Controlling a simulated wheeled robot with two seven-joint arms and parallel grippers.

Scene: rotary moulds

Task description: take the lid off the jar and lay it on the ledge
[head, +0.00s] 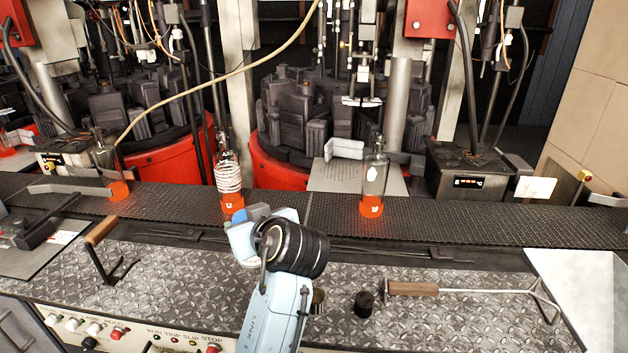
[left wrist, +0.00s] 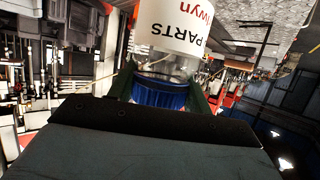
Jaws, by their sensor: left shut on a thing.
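In the left wrist view, my left gripper (left wrist: 160,99) has its green fingers on either side of the jar's blue lid (left wrist: 160,93) and is shut on it. The clear glass jar (left wrist: 176,66) meets the lid and appears upside down in this picture. Its white label (left wrist: 180,22) carries red and black lettering. I cannot tell whether the lid is loose from the jar. In the head view, my pale blue arm rises from the bottom middle; the jar, lid and fingertips do not show there. My right gripper is in neither view. A tread-plate ledge (head: 200,275) runs along the front.
On the tread plate lie a wooden-handled tool (head: 412,289), a black knob (head: 363,303) and a hooked tool (head: 101,231). Bare plate remains between them.

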